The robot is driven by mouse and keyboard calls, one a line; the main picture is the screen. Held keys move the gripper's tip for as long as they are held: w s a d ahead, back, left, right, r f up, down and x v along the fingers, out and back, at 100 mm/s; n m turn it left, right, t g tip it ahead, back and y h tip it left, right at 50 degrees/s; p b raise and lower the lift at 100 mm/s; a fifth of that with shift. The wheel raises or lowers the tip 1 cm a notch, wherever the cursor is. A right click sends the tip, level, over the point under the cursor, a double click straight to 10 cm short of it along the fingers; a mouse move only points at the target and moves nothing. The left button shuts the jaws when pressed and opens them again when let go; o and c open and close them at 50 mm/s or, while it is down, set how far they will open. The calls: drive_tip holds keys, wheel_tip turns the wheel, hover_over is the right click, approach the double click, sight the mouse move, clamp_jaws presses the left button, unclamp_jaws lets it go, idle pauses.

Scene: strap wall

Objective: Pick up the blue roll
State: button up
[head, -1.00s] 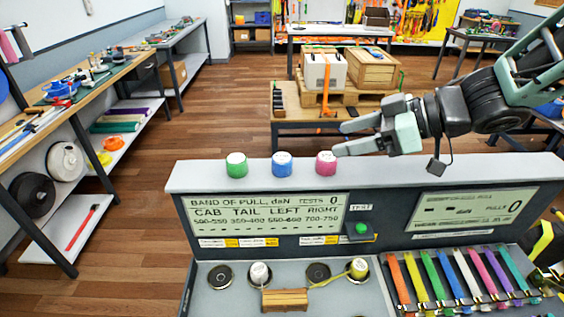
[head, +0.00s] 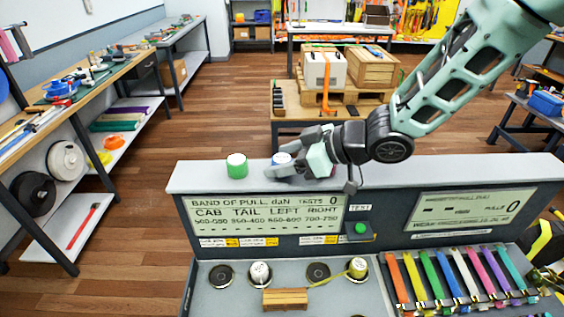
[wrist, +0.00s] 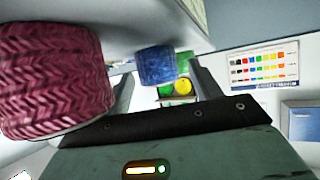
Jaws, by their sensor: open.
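The blue roll (head: 281,158), with a white top, stands on the ledge of the grey console. In the head view my gripper partly hides it. In the wrist view the blue roll (wrist: 156,66) shows in the gap between the two fingertips, with space on either side. My gripper (head: 284,165) is open and empty, pointing left along the ledge; its fingers also show in the wrist view (wrist: 160,78). I cannot tell whether the tips are beside the roll or just short of it.
A green roll (head: 237,166) stands left of the blue one on the ledge (head: 205,178). A dark pink roll (wrist: 52,80) is large and close beside my gripper in the wrist view; my gripper hides it in the head view. The console's display panel (head: 265,215) lies below.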

drive_tip(key=shift+w+a+f, duration=0.15)
drive_tip(key=shift+a+f, duration=0.05)
drive_tip(key=shift+a, duration=0.1)
drive_tip(key=shift+c, duration=0.3)
drive_tip(key=c, duration=1)
